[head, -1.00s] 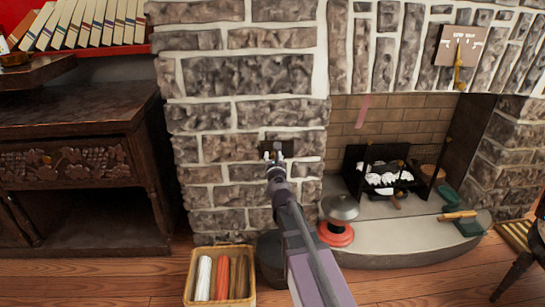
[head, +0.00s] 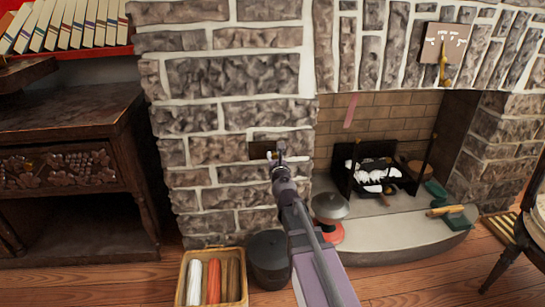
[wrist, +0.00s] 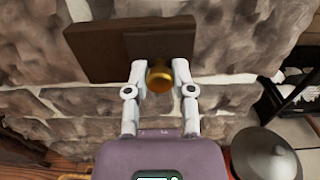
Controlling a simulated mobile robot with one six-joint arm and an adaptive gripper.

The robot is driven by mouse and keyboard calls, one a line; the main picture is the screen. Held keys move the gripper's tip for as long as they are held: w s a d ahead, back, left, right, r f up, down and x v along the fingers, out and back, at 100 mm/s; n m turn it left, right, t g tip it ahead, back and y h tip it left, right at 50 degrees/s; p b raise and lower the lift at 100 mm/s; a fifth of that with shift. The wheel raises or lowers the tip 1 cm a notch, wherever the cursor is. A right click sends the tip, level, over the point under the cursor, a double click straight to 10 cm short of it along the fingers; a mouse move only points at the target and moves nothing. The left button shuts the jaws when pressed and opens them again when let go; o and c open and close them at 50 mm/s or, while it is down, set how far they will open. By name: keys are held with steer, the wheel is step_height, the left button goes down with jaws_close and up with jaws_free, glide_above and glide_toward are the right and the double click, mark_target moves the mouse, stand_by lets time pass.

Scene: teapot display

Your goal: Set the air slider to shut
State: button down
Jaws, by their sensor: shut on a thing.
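The air slider is a dark brown plate (wrist: 95,50) on the stone wall left of the fireplace. A brown panel (wrist: 185,45) with a round brass knob (wrist: 159,77) sits at the plate's right end. In the head view the plate (head: 259,148) is partly hidden behind my gripper (head: 280,152). In the wrist view my gripper (wrist: 160,72) has its two pale fingers on either side of the knob, shut on it. Any markings on the plate cannot be read.
A hearth (head: 415,243) juts out at the right, with a grey domed lid (head: 330,206) near my arm. A dark pail (head: 268,262) and a basket (head: 182,290) of coloured rolls stand below. A carved cabinet (head: 70,130) is at the left.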

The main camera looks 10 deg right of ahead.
steer(key=shift+d, duration=0.4)
steer(key=shift+c, duration=2.2)
jaws_free()
steer(key=shift+a, duration=0.1)
steer(key=shift+s+a, duration=0.15)
steer(key=shift+s, duration=0.3)
steer(key=s, duration=0.6)
steer(key=shift+s, duration=0.3)
steer(key=shift+a, duration=0.1)
